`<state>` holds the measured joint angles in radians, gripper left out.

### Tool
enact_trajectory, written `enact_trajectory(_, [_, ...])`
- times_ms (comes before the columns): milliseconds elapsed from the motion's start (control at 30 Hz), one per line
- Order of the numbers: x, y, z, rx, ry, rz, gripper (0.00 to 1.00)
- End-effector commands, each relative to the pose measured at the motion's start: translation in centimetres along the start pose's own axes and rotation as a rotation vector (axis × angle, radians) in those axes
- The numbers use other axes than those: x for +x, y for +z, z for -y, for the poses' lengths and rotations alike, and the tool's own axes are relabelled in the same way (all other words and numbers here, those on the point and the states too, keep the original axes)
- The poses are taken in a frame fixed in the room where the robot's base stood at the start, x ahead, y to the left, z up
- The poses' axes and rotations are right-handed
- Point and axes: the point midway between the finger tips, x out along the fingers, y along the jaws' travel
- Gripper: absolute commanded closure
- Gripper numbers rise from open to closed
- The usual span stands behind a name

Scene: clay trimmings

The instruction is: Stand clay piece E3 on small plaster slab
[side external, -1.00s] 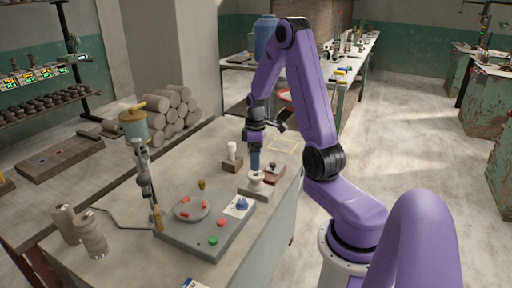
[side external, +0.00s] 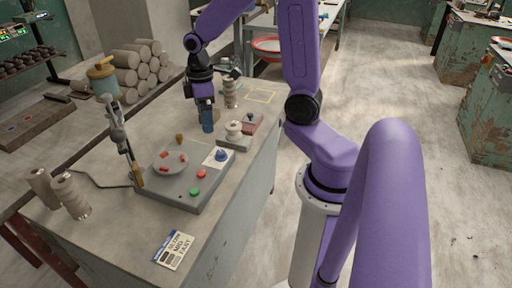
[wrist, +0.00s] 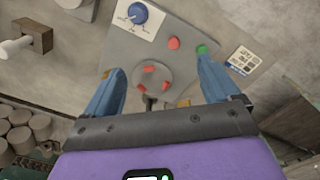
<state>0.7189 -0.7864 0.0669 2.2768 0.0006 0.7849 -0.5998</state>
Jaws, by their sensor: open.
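No label E3 is readable, so I cannot tell which piece it is. Several small red pieces lie on a round grey disc (side external: 157,164) on the grey machine panel; in the wrist view a red piece (wrist: 151,68) lies on the disc (wrist: 151,78). My gripper (side external: 207,128) hangs fingers-down above the bench, behind the panel, left of a grey block (side external: 234,144) carrying a pale knobbed object (side external: 234,130). I cannot tell whether that block is the plaster slab.
The panel has a blue dial (side external: 221,155), a red button (side external: 200,174) and a green button (side external: 194,191). Grey cylinders (side external: 70,195) stand front left. The bench's right front is mostly clear.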

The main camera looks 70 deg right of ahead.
Motion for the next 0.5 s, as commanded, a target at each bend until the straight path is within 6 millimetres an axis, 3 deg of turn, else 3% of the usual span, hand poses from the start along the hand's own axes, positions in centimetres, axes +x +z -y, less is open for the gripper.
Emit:
enact_trajectory(33, [-0.3, -0.3, 1.8, -0.035, 0.000, -0.002, 0.11])
enact_trajectory(233, [-1.4, -0.4, 7.9, -0.136, -0.002, -0.008, 0.11])
enact_trajectory(500, [-2.4, 2.1, 15.4, -0.273, -0.007, -0.015, 0.11])
